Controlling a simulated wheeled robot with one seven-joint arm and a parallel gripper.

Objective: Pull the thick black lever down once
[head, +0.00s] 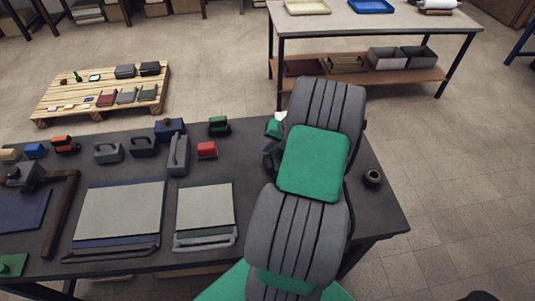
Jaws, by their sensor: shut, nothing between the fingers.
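I cannot pick out a thick black lever for certain. At the left of the dark table, a grey block with a black knob (14,174) stands beside a dark brown angled bar (60,217). I cannot tell whether either is part of the lever. My grey and green arm reaches forward over the right part of the table and hides what lies beneath and behind it. My gripper is hidden behind the arm, so its place relative to any lever does not show.
The dark table (262,222) holds a large pale board (120,210), a smaller one (205,207), a tall grey tool (179,157), a red block (207,149) and a small dark cup (373,178). A pallet (56,100) and a shelved bench (400,24) stand beyond.

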